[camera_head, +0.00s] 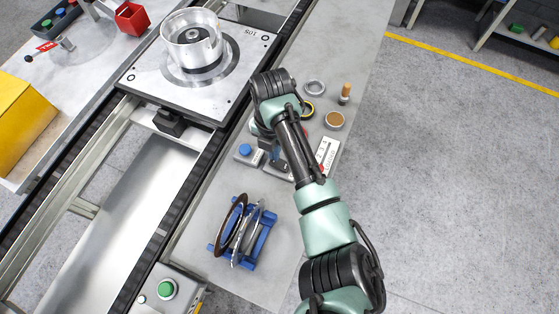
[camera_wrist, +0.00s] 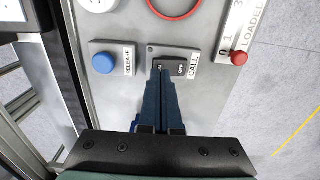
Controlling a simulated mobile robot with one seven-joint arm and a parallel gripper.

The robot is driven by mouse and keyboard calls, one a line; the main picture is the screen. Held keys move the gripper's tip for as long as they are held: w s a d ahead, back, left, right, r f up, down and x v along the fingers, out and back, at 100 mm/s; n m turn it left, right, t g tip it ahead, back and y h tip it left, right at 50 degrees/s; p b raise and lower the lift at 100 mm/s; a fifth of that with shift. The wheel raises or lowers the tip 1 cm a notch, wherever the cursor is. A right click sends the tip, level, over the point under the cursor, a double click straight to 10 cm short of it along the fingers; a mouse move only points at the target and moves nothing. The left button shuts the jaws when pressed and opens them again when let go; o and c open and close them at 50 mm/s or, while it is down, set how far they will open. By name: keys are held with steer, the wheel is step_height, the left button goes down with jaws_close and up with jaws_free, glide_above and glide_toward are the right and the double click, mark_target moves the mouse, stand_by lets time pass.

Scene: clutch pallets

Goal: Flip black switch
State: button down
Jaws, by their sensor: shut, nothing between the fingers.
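The black switch (camera_wrist: 182,68) sits in a small grey box labelled CALL in the wrist view, and part of its marking reads OFF. My gripper (camera_wrist: 163,76) is shut and empty. Its blue fingertips are over the left part of the switch and hide it; I cannot tell whether they touch it. In the head view the switch box (camera_head: 281,166) shows just below my wrist, and the gripper is largely hidden behind my arm.
A blue RELEASE button (camera_wrist: 103,63) is left of the switch. A LOADED slider with a red knob (camera_wrist: 239,58) is to the right. In the head view a blue rack (camera_head: 262,236) with discs stands nearer, and a metal housing (camera_head: 193,38) sits on the pallet behind.

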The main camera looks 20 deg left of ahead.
steer(key=shift+f+b, duration=0.8)
steer(key=shift+f, duration=0.25)
stand_by(0.4)
steer(key=shift+r, duration=0.2)
step_height(320, 180, up, 7)
steer(key=p, duration=0.6)
steer(key=shift+f, duration=0.15)
stand_by(0.4)
